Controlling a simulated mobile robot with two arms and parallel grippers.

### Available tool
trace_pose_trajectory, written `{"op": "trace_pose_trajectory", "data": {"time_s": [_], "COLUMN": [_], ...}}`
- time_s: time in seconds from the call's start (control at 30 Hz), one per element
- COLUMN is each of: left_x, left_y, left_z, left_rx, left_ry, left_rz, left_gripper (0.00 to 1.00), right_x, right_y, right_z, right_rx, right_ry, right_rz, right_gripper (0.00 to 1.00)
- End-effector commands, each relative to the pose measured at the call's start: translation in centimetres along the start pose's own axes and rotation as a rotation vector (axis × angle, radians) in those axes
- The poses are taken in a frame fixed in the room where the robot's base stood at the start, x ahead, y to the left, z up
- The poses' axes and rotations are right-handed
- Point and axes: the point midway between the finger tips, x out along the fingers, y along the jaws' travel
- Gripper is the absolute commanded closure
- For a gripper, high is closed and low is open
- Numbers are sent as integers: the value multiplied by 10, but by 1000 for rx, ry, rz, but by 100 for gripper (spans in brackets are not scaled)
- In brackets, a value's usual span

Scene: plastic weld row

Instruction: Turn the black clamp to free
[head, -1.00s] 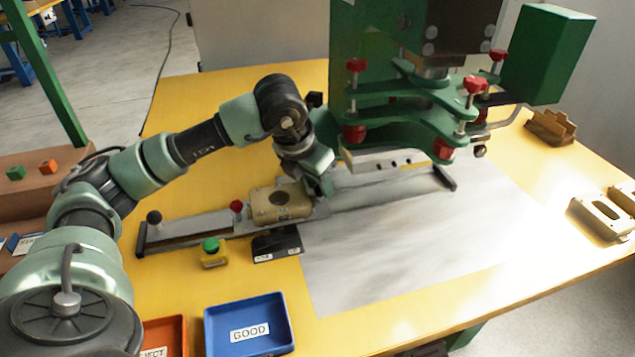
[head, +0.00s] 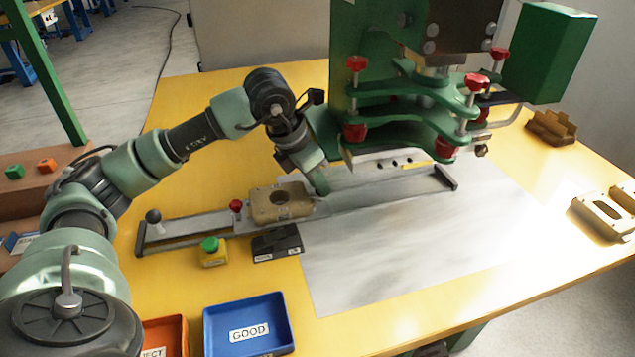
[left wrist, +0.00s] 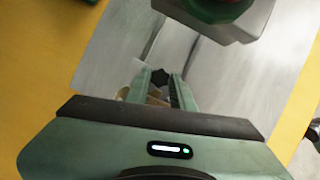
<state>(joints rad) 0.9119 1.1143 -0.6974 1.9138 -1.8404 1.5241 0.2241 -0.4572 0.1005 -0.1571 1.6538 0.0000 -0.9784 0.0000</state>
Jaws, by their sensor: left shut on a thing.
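My left gripper (head: 319,186) reaches down at the right end of the tan workpiece (head: 268,207), below the green press. In the left wrist view, a black star-shaped knob, the black clamp (left wrist: 160,76), sits between the tips of its two green fingers (left wrist: 159,88). The gripper is shut on this clamp. In the head view the clamp is hidden by the gripper. The workpiece has a round hole and lies on a grey slide rail (head: 190,228). My right gripper is not in view.
The green press (head: 400,110) with red knobs stands close to my left gripper. A red knob (head: 236,205) and a black ball knob (head: 154,215) stand on the rail. In front are a green button (head: 210,244), a black block (head: 277,243) and a blue GOOD tray (head: 248,322).

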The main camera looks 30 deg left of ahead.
Motion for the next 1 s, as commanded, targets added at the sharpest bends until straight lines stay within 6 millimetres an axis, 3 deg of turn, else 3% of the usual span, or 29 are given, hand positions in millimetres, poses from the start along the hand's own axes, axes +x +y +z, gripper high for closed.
{"op": "trace_pose_trajectory", "data": {"time_s": [0.27,1.0], "left_x": [-1,0], "left_y": [3,8], "left_z": [1,6], "left_rx": [239,862], "left_ry": [-2,-3], "left_rz": [-102,-357], "left_gripper": [100,100], "right_x": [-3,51], "right_y": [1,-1], "right_z": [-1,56], "right_rx": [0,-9], "right_ry": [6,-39], "right_rz": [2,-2], "right_gripper": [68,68]}}
